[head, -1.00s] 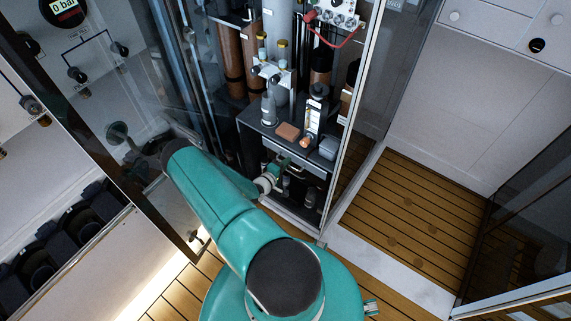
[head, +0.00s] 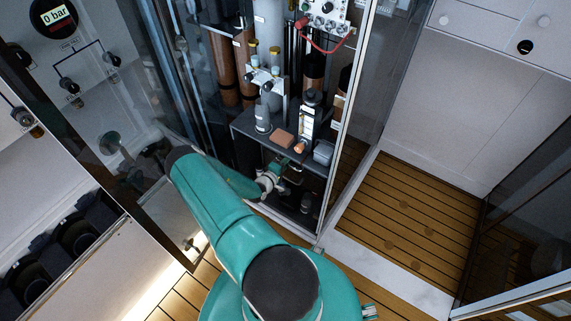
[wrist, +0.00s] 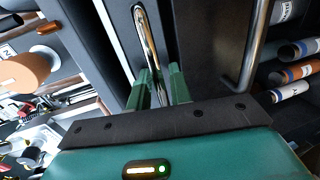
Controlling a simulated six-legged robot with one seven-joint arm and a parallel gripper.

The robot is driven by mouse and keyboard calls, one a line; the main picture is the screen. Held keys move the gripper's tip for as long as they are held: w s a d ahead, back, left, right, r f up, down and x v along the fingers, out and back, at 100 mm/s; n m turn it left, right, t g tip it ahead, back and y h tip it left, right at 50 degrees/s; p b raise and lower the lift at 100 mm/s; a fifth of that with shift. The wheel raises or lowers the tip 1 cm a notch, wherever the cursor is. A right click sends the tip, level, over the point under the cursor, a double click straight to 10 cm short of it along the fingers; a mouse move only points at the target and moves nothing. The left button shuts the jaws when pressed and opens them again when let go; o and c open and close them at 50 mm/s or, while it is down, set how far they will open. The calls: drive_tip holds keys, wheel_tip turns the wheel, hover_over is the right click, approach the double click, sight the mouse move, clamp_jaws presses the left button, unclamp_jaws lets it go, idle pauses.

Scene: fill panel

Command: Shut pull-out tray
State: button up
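The pull-out tray (wrist: 190,40) shows in the wrist view as a dark front with a shiny metal bar handle (wrist: 147,40). My gripper (wrist: 162,82) has its two green fingers close together, one on each side of the handle's near end, and looks shut on it. In the head view my gripper (head: 281,166) reaches into the lower part of the open cabinet, just under the dark worktop. My wrist and arm hide much of the tray there, so how far it stands out is hard to see.
A bottle (head: 263,118), an orange-brown block (head: 282,138) and a grey box (head: 323,152) stand on the worktop above my gripper. Glass doors (head: 355,100) flank the cabinet. Wooden floor (head: 410,220) is free to the right. A second grey bar (wrist: 252,40) lies beside the tray.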

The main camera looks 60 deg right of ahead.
drive_tip(key=shift+r, duration=0.15)
drive_tip(key=v, duration=1.3)
drive_tip(key=shift+a, duration=0.4)
